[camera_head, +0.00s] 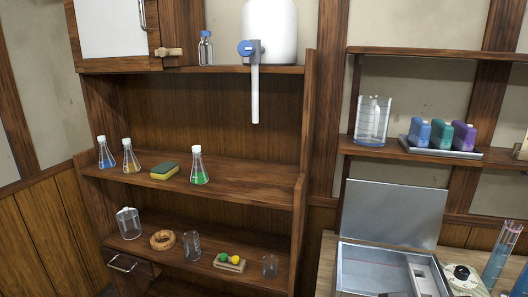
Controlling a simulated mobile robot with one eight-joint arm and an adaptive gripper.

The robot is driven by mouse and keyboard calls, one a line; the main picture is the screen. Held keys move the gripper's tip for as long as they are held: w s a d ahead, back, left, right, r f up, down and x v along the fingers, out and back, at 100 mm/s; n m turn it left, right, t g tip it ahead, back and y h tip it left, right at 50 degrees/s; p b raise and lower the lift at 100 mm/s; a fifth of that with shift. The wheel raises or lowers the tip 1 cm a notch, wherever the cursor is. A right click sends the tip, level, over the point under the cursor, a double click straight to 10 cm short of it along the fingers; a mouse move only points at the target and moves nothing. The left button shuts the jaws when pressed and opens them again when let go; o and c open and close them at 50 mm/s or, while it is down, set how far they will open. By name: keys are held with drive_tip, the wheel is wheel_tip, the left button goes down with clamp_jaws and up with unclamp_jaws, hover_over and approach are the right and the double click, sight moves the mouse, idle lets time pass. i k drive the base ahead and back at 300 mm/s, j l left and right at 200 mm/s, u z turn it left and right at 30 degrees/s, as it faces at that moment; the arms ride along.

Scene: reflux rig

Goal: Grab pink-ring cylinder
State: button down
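A tall clear cylinder with blue tint (499,257) stands tilted in the picture at the lower right edge. A second blue-tinted vessel (522,283) is cut off by the frame's corner beside it. My gripper is not in view.
An open metal-lidded box (395,215) and a small dark-knobbed device (462,275) sit left of the cylinders. A glass beaker (372,120) and colored bottles (441,134) stand on the shelf above. The left shelves hold flasks (199,166), a sponge (164,171) and glassware.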

sight(510, 230)
drive_tip(key=z, duration=0.65)
drive_tip(key=i+z, duration=0.2)
drive_tip(key=z, duration=0.15)
drive_tip(key=i+j+z, duration=0.15)
drive_tip(key=z, duration=0.15)
drive_tip(key=i+j+z, duration=0.15)
drive_tip(key=z, duration=0.2)
